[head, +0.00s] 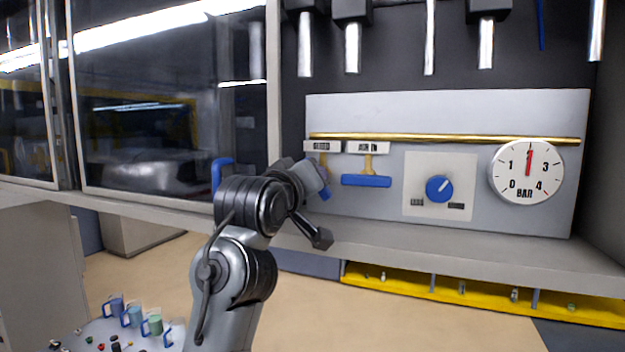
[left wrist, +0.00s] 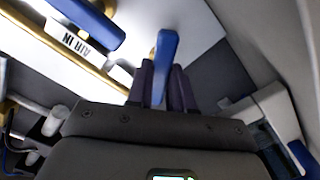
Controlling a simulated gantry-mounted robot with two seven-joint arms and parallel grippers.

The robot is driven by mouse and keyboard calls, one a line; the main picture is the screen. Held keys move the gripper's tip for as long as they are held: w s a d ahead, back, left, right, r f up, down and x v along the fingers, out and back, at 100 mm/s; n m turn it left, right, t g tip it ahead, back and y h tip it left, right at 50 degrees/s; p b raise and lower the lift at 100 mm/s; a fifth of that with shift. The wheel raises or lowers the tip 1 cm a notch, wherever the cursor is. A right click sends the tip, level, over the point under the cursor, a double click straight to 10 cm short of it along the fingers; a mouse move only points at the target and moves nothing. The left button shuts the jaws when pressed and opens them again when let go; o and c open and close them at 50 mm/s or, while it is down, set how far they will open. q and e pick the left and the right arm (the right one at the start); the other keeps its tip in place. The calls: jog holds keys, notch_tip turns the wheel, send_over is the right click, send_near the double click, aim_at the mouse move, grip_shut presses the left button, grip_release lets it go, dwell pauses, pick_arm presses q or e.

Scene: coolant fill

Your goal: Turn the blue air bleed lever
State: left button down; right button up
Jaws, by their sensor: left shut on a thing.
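The blue air bleed lever (left wrist: 166,50) stands between the dark fingers of my left gripper (left wrist: 163,86) in the left wrist view, and the gripper is shut on it. In the head view my left gripper (head: 318,178) is at the panel, below a small label (head: 322,146) that is too blurred to read surely. Only a bit of the lever (head: 326,194) shows there, as my wrist hides the rest. My right gripper is in neither view.
Just right of my gripper is a second blue handle (head: 366,181) under the "AIR IN" label (head: 367,147). Further right are a blue knob (head: 439,188) and a BAR gauge (head: 526,171) with its needle near 2. A brass pipe (head: 450,138) runs above. A grey ledge (head: 470,248) lies below.

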pick_arm(q)
jog(key=m, duration=0.4)
jog(key=shift+m, duration=1.3)
jog(key=c, duration=1)
grip_release()
jog(key=shift+s+a+f, duration=0.1)
